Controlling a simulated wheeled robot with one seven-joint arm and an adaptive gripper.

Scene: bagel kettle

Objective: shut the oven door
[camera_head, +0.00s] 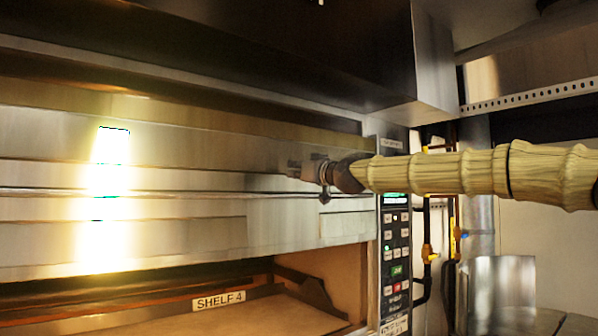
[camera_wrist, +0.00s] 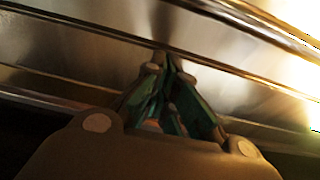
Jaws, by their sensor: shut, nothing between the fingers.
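The oven (camera_head: 225,150) has a steel front across the left and middle of the head view. Its lower compartment is open, showing a pale floor behind a SHELF 4 label (camera_head: 219,300). A steel panel above this opening appears to be the oven door (camera_head: 285,232); its exact angle is hard to tell. My gripper (camera_head: 322,178) is at the right part of the steel front, near a horizontal edge. In the wrist view, the green fingers of my gripper (camera_wrist: 165,62) are together and empty, with tips close to the steel surface. Whether they touch it is unclear.
A control panel (camera_head: 395,260) with buttons stands right of the opening. Yellow-fitted pipes (camera_head: 430,252) and a shiny metal container (camera_head: 500,290) are farther right. A dark hood (camera_head: 300,45) overhangs the oven. Bright glare covers part of the steel front at left.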

